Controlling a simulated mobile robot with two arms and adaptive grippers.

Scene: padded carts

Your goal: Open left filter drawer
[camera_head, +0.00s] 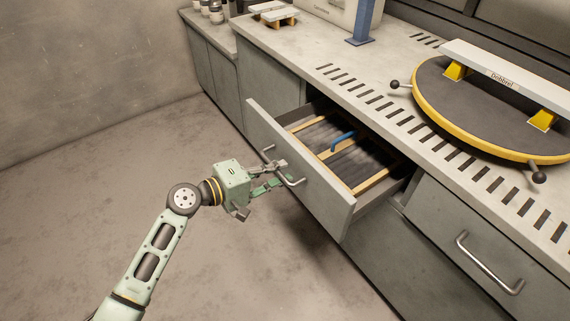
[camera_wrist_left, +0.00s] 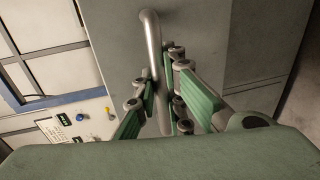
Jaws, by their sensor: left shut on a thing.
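The left filter drawer (camera_head: 318,200) stands pulled out from the grey counter in the head view, with dark filters in wooden frames and a blue handle (camera_head: 342,141) inside. My left gripper (camera_head: 278,174) is at the drawer's front. It is shut on the metal bar handle (camera_head: 292,181); the left wrist view shows the handle (camera_wrist_left: 152,45) between the green fingers (camera_wrist_left: 160,105). The drawer front (camera_wrist_left: 195,40) fills much of that view. My right gripper is not in view.
The counter (camera_head: 395,105) has a row of slots and a round turntable (camera_head: 480,110) with a yellow rim and knobs. A closed drawer with a handle (camera_head: 488,265) is at the right. The floor (camera_head: 90,210) to the left is clear.

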